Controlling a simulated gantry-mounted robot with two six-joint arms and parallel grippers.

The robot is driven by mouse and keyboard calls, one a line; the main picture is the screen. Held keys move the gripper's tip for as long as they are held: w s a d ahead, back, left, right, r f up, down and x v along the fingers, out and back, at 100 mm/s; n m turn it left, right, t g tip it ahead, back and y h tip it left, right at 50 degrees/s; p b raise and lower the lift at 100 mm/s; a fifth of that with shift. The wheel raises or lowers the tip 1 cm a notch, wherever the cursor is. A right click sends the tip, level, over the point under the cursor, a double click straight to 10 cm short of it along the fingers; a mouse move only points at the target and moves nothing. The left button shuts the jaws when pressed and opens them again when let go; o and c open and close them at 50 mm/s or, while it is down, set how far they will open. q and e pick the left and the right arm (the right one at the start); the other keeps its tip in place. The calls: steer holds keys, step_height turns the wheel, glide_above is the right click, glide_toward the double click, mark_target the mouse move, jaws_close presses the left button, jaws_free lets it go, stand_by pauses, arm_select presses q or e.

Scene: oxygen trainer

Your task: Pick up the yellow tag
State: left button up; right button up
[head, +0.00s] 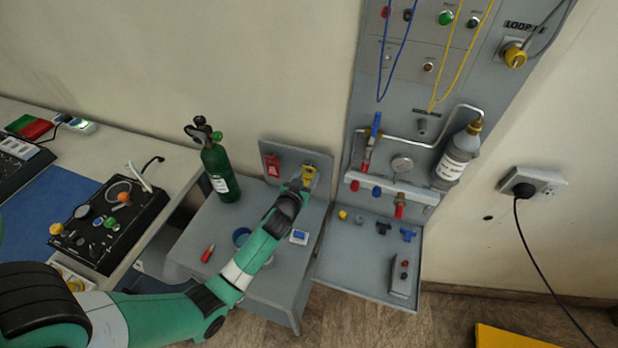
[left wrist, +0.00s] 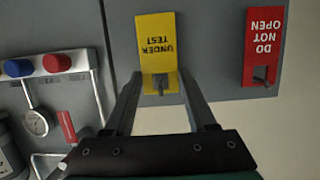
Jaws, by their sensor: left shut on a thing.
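The yellow tag (head: 309,174) hangs on a small grey upright board behind the low grey table in the head view. In the left wrist view the yellow tag (left wrist: 157,42) reads "UNDER TEST", upside down, with a hook through its slotted end. My left gripper (head: 300,184) reaches the tag from the front. In the left wrist view the left gripper (left wrist: 160,82) has its two fingers at the slotted end of the tag, shut on it. The tag is still at its hook. My right gripper is not in view.
A red "DO NOT OPEN" tag (left wrist: 263,45) hangs beside it on the board (head: 290,158). A green cylinder (head: 219,168) stands to the left on the low table. The grey panel (head: 352,120) with pipes, valves and a grey bottle (head: 458,155) stands close on the right.

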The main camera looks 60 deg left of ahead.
arm_select(q)
steer(key=shift+c, duration=0.6)
steer(key=shift+r, duration=0.1)
steer(key=shift+r, duration=0.3)
steer(key=s+d, duration=1.2)
steer(key=s, duration=0.1)
steer(key=shift+d+r, duration=0.3)
steer(key=shift+r, duration=0.05)
